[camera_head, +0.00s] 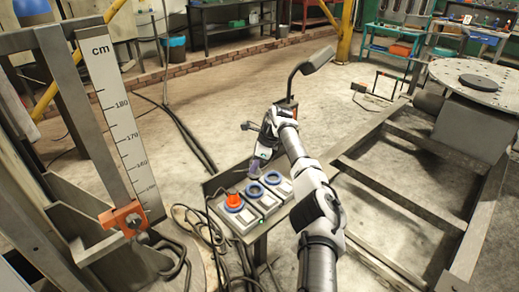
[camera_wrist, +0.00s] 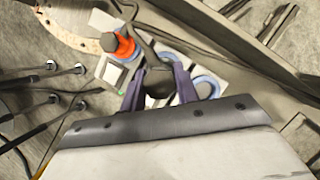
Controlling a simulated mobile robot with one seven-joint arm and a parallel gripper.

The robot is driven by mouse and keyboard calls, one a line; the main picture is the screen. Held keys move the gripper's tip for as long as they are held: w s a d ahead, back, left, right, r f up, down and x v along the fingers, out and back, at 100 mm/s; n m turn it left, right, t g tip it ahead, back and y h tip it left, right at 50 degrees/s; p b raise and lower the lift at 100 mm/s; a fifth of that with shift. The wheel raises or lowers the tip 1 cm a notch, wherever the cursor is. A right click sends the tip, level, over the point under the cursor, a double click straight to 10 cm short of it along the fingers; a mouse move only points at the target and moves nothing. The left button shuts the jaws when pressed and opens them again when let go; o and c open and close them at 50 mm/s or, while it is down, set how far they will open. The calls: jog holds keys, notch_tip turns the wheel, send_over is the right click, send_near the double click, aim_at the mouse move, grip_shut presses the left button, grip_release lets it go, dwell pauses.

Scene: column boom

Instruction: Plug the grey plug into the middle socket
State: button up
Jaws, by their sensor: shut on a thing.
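My gripper (camera_wrist: 159,92) is shut on the grey plug (camera_wrist: 158,82), with one purple finger on each side of it. In the head view my gripper (camera_head: 255,170) is above the far part of the socket panel (camera_head: 247,226), and the plug is not clear there. The middle socket (camera_head: 254,190) has a blue ring; in the wrist view its ring (camera_wrist: 173,59) shows partly behind the plug and fingers. The right socket (camera_head: 271,178) looks empty. An orange plug (camera_head: 233,199) sits in the left socket. Whether the grey plug touches the panel cannot be told.
A green lamp (camera_head: 262,220) glows on the panel's front edge. Dark cables (camera_head: 207,235) lie left of the panel. A post with a centimetre scale (camera_head: 122,125) stands at left. A steel frame (camera_head: 400,188) lies at right.

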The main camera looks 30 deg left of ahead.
aim_at(254, 179)
jog(key=shift+s+f+b, duration=0.1)
jog(key=shift+f+b, duration=1.15)
jog(key=shift+f, duration=1.1)
jog(key=shift+f+b, duration=1.2)
jog(key=shift+f, duration=0.25)
dwell(0.5)
jog(key=o, duration=1.2)
jog(key=shift+c, duration=0.2)
jog(key=b+v, duration=0.1)
jog(key=v, duration=1.3)
jog(key=shift+b, duration=0.35)
jog(key=shift+f, duration=0.1)
